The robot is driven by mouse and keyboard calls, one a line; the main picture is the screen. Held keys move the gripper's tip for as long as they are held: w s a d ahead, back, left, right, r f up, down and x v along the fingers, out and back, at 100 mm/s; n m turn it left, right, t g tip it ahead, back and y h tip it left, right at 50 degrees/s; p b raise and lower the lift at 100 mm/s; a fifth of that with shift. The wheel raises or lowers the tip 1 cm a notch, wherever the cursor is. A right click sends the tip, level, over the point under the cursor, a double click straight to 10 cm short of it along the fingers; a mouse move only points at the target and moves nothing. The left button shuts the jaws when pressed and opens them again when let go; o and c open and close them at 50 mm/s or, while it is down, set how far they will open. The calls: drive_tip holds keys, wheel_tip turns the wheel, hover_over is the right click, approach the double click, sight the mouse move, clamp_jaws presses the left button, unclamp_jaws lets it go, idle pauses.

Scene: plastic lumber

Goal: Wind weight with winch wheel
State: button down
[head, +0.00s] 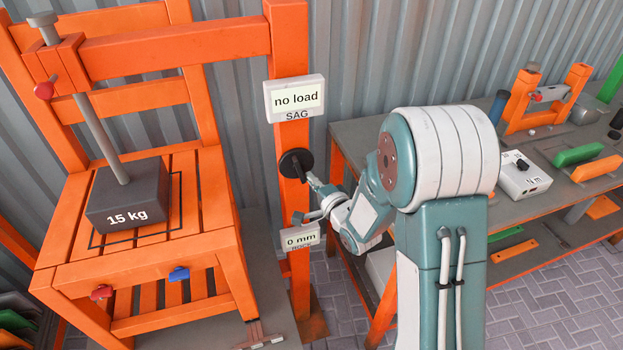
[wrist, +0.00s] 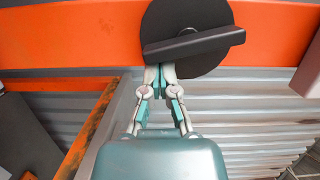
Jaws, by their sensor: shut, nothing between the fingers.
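The black winch wheel (head: 296,163) is mounted on the orange upright post. In the wrist view its disc (wrist: 181,20) carries a dark bar-shaped handle (wrist: 195,43) lying almost level, right end slightly higher. My gripper (head: 311,179) is at the wheel's lower right in the head view. In the wrist view my gripper (wrist: 160,73) is shut and empty, its tips just below the left part of the handle; I cannot tell whether they touch. The dark weight (head: 128,197), marked 15 kg, rests on the orange chair seat, its grey rod (head: 100,138) rising to the orange overhead arm.
A sign (head: 295,98) on the post reads "no load" above SAG. A lower sign (head: 300,238) reads "0 mm". A workbench (head: 375,135) with tools and a white box (head: 524,176) stands at right. A corrugated wall is behind; paved floor shows below.

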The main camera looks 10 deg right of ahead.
drive_tip(key=shift+s+a+f+m+t, duration=0.1)
drive_tip(key=shift+a+f+m+t, duration=0.1)
drive_tip(key=shift+m, duration=0.55)
drive_tip(key=shift+a+f+m+t, duration=0.15)
drive_tip(key=shift+a+m, duration=0.1)
drive_tip(key=shift+m, duration=0.45)
drive_tip(key=shift+s+a+f+m+t, duration=0.1)
drive_tip(key=shift+a+m+t, duration=0.1)
drive_tip(key=shift+m, duration=0.55)
idle(0.8)
drive_tip(key=shift+a, duration=0.15)
idle(3.0)
drive_tip(key=shift+w+f, duration=0.15)
idle(1.0)
